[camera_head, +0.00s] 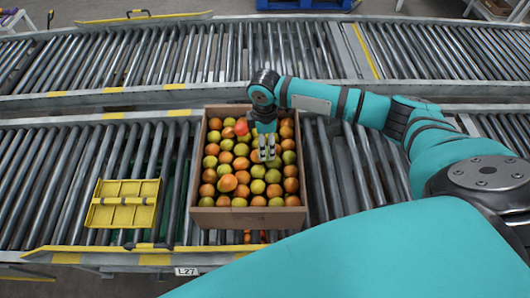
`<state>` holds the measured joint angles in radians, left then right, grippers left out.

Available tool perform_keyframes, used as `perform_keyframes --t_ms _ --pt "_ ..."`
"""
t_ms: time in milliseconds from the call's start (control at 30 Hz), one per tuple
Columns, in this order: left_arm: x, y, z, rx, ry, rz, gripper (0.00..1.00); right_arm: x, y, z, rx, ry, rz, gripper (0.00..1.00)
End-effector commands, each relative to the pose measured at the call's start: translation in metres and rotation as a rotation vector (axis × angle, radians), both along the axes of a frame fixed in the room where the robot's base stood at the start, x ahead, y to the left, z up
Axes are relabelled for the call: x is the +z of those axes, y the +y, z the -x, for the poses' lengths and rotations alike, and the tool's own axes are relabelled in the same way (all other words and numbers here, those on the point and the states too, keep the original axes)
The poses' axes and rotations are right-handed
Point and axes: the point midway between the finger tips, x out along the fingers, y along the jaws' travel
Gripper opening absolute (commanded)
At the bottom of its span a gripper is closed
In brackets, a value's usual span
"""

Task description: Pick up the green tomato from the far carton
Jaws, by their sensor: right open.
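One open brown cardboard carton (248,218) stands on the near roller conveyor, filled with rows of tomatoes. They range from yellow-green to orange, with a bright red one (241,126) near the back. Several look greenish, such as one near the middle front (257,187); I cannot tell which single one is the green tomato. My right gripper (267,154) points down over the right-of-centre part of the carton, open, with its fingers close above the tomatoes. It hides the tomatoes beneath it. I cannot tell whether it touches any. My left gripper is not in view.
A yellow slatted tray (125,203) lies on the rollers left of the carton. The near conveyor (38,180) has a yellow-edged front rail with an L27 label (187,271). A second roller conveyor (200,55) runs behind, empty. A blue pallet (303,4) shows at the top.

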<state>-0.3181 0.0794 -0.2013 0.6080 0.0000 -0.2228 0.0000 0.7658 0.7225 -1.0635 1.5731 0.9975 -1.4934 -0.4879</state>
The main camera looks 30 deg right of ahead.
Motion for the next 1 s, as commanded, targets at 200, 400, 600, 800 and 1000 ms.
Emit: perform_keyframes --t_ms 200,400,600,800,1000 --pt "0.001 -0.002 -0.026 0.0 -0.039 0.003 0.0 -0.019 0.0 0.0 0.0 0.0 -0.001 0.76" --pt "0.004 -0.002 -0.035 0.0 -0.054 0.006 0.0 -0.042 -0.003 -0.004 -0.002 0.001 0.001 0.76" --pt "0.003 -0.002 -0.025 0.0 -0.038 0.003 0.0 -0.068 -0.004 -0.005 -0.001 0.001 0.0 0.76" --pt "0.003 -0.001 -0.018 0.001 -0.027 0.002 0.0 -0.072 -0.004 -0.006 0.0 -0.001 -0.001 0.76" --pt "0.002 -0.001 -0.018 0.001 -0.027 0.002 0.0 -0.071 -0.004 -0.005 0.0 -0.001 -0.001 0.61"
